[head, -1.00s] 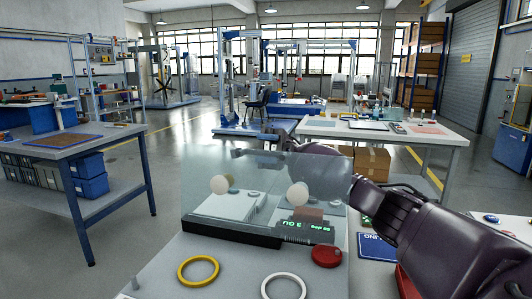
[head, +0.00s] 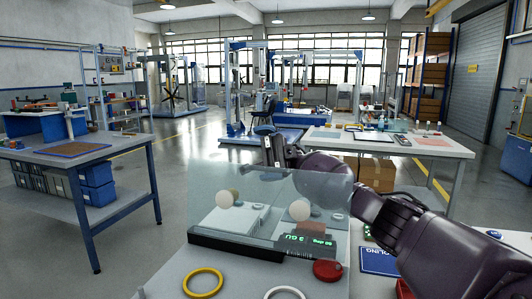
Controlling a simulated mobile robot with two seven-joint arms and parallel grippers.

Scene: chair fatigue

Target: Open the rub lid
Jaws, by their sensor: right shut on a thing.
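The rub machine's clear lid (head: 265,185) stands raised and roughly upright in the head view. Its lower edge is near a dark front strip (head: 230,245) with green displays. Two round whitish knobs show through it, the left one (head: 226,199) and the right one (head: 299,210). My right arm comes in from the right and reaches behind the lid. My right gripper (head: 276,155) is at the middle of the lid's top edge and is shut on it. The fingertips are partly hidden. My left gripper is out of view.
A yellow ring (head: 203,283), a white ring (head: 284,293) and a red round button (head: 327,270) are in front of the machine. A blue sign (head: 379,261) lies right of it, below my arm. Other worktables stand left (head: 75,160) and behind (head: 400,147).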

